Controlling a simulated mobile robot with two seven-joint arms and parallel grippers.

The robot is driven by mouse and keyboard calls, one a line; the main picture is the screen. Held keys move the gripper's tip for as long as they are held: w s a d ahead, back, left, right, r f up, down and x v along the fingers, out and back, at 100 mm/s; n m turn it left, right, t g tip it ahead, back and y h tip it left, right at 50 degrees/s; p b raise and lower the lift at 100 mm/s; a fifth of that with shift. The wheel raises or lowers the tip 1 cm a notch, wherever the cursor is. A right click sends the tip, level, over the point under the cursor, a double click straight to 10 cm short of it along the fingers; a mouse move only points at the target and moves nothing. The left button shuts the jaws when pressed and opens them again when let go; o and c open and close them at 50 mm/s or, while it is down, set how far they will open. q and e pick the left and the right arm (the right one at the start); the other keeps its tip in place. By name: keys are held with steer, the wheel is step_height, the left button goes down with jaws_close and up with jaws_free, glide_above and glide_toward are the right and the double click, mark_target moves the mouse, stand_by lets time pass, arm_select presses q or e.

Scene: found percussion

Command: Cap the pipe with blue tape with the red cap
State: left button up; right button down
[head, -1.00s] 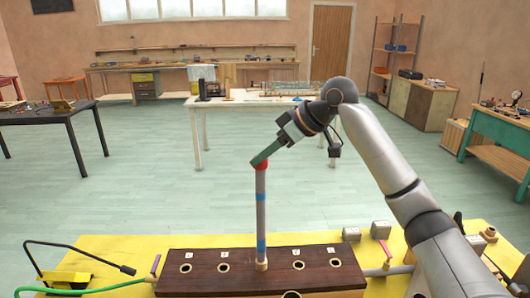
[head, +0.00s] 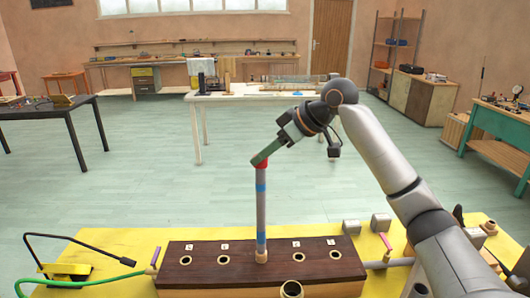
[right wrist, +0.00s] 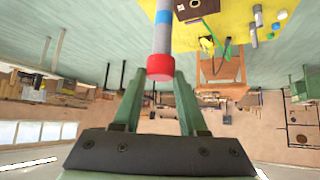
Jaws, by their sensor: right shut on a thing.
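The grey pipe with blue tape (head: 261,210) stands upright in the middle hole of a dark wooden block (head: 205,278). It has one blue band near the top and another low down. The red cap (head: 262,164) sits at the pipe's top end, in line with it. My right gripper (head: 265,157) is shut on the red cap and reaches it from the upper right. In the right wrist view the cap (right wrist: 160,67) lies between the fingertips with the pipe (right wrist: 163,40) running straight on from it. How deep the cap sits is hidden. My left gripper is not in view.
The block's other holes (head: 223,260) look empty, and a short open tube (head: 291,288) is at its front. The yellow table (head: 130,240) also holds a black lamp-like arm (head: 80,250), a green hose (head: 90,287) and grey blocks (head: 381,222). Space above the table's left is free.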

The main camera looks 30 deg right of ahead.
steer(key=shift+f, duration=0.15)
steer(key=shift+c, duration=1.9)
jaws_free()
steer(key=v, duration=1.2)
steer(key=shift+r, duration=0.3)
